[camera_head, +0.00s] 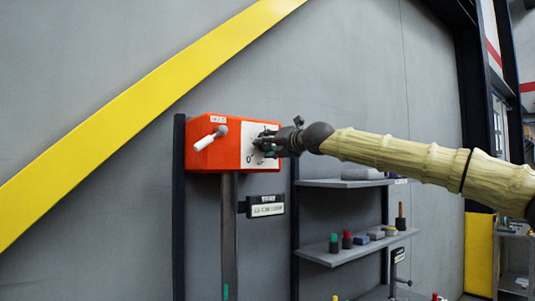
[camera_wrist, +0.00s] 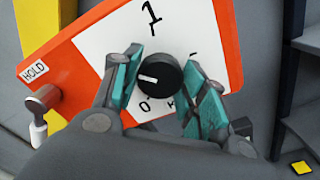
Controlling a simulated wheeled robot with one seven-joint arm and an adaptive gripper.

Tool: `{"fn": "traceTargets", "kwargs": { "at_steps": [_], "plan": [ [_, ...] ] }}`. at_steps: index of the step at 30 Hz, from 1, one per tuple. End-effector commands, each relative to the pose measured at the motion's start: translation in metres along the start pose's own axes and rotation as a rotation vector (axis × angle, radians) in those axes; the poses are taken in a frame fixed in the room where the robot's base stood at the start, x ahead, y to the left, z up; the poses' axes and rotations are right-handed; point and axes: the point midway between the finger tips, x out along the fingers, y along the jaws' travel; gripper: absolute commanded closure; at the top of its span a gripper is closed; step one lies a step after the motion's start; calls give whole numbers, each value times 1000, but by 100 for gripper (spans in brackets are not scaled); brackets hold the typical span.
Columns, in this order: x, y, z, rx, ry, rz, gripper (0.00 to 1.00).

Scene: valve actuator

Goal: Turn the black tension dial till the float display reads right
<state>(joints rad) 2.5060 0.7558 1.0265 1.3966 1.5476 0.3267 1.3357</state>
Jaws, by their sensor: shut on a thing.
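The black dial (camera_wrist: 160,77) sits on the white panel (camera_wrist: 112,50) of an orange box (camera_head: 214,158). A white line marks its face. The panel carries a large "1" and smaller characters, partly hidden by the fingers. My gripper (camera_wrist: 158,88) has its teal-padded fingers on both sides of the dial, shut on it. In the head view my gripper (camera_head: 266,146) reaches the box's panel from the right and hides the dial. A small display (camera_head: 265,206) hangs below the box; its text is too small to read.
A white-handled lever (camera_head: 211,138) sticks out of the box's left side, by a HOLD label (camera_wrist: 35,71). Shelves (camera_head: 352,254) with several small coloured items stand at the lower right. A yellow diagonal beam (camera_head: 120,117) crosses the grey wall.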

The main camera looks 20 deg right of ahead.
Motion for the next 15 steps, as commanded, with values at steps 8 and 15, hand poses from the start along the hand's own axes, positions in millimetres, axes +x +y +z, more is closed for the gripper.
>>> {"fn": "traceTargets", "kwargs": {
  "at_steps": [8, 15],
  "plan": [
    [0, -3, -2, 263, -4, 2, 81],
    [-1, -3, -1, 491, -5, 3, 81]
  ]
}}
